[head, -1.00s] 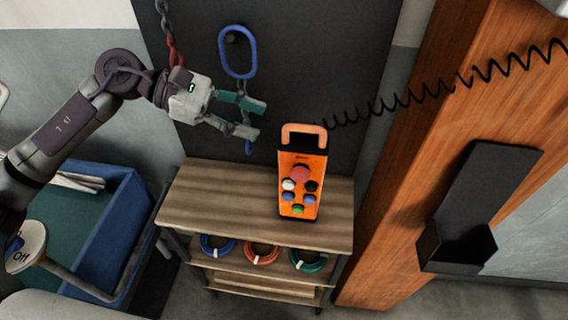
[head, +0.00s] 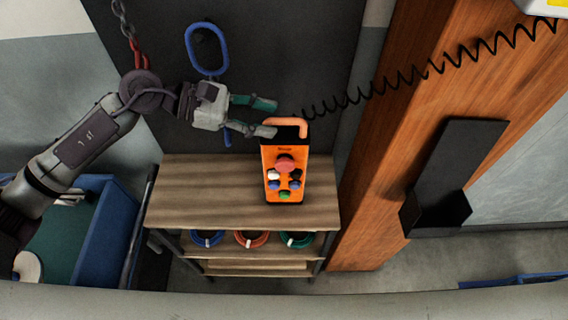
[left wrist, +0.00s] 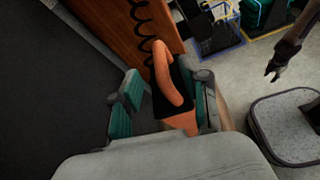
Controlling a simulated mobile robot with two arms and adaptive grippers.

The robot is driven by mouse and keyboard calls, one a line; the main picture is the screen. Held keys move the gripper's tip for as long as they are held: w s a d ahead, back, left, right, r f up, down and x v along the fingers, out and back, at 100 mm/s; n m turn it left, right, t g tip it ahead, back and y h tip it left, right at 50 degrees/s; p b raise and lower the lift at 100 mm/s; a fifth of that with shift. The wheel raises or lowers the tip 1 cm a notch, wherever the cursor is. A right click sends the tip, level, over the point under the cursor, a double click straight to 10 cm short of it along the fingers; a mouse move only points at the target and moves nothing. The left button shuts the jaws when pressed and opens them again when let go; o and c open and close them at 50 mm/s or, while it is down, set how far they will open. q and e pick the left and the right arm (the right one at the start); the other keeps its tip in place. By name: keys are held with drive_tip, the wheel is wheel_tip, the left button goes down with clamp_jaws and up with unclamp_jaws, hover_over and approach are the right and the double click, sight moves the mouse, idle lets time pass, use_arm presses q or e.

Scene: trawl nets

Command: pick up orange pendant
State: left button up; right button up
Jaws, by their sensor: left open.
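The orange pendant (head: 284,178) stands upright on the wooden top of a small shelf unit, with a red button and several smaller coloured buttons on its front. Its orange loop handle (head: 290,122) is on top. My left gripper (head: 268,118) is open, reaching in from the left at handle height, its fingertips just beside the handle. In the left wrist view the handle (left wrist: 172,75) shows between the two teal-padded fingers (left wrist: 165,98), apart from the left one; contact with the right one is unclear. A dark claw-like end, apparently my right gripper (left wrist: 273,70), hangs at upper right.
A coiled black cord (head: 390,85) runs from the pendant to the upper right. A black holder (head: 455,180) is on the wooden post at right. A blue ring (head: 207,48) and chain hang behind my arm. Coloured cable coils lie on the lower shelf. A blue bin (head: 105,225) stands left.

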sight(285, 120)
use_arm(q)
drive_tip(key=x, duration=0.1)
drive_tip(key=p+x, duration=0.2)
drive_tip(key=shift+s+d+r, duration=0.15)
drive_tip(key=shift+d, duration=0.5)
drive_tip(key=shift+f, duration=0.3)
drive_tip(key=shift+c, duration=0.4)
clamp_jaws()
use_arm(e)
wheel_tip(285, 120, up, 3)
drive_tip(key=shift+s+a, duration=0.1)
use_arm(q)
drive_tip(key=shift+r, duration=0.15)
